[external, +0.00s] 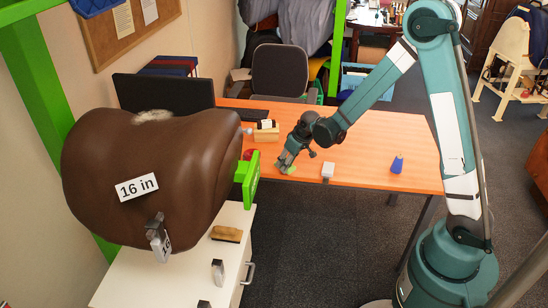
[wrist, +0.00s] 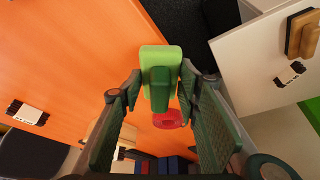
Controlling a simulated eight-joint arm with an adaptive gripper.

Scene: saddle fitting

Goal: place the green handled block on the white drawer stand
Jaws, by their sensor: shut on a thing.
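The green handled block (wrist: 152,58) has a light green plate and a darker green handle. My gripper (wrist: 160,88) is shut on it in the wrist view, with a fingertip on each side. In the external view my gripper (external: 286,163) is near the left front edge of the orange table, and the green block (external: 289,170) shows small at its tips. I cannot tell whether the block touches the table. The white drawer stand (external: 244,215) is at lower left, left of and nearer than my gripper. Its white top (wrist: 245,50) shows at upper right in the wrist view.
A brown saddle (external: 150,165) and bright green bracket (external: 248,178) overhang the stand. A wooden-backed block (external: 226,234) and small dark-and-white pieces (external: 218,270) occupy its top. The table holds a white block (external: 328,170), a blue piece (external: 397,164) and a red piece (wrist: 168,120).

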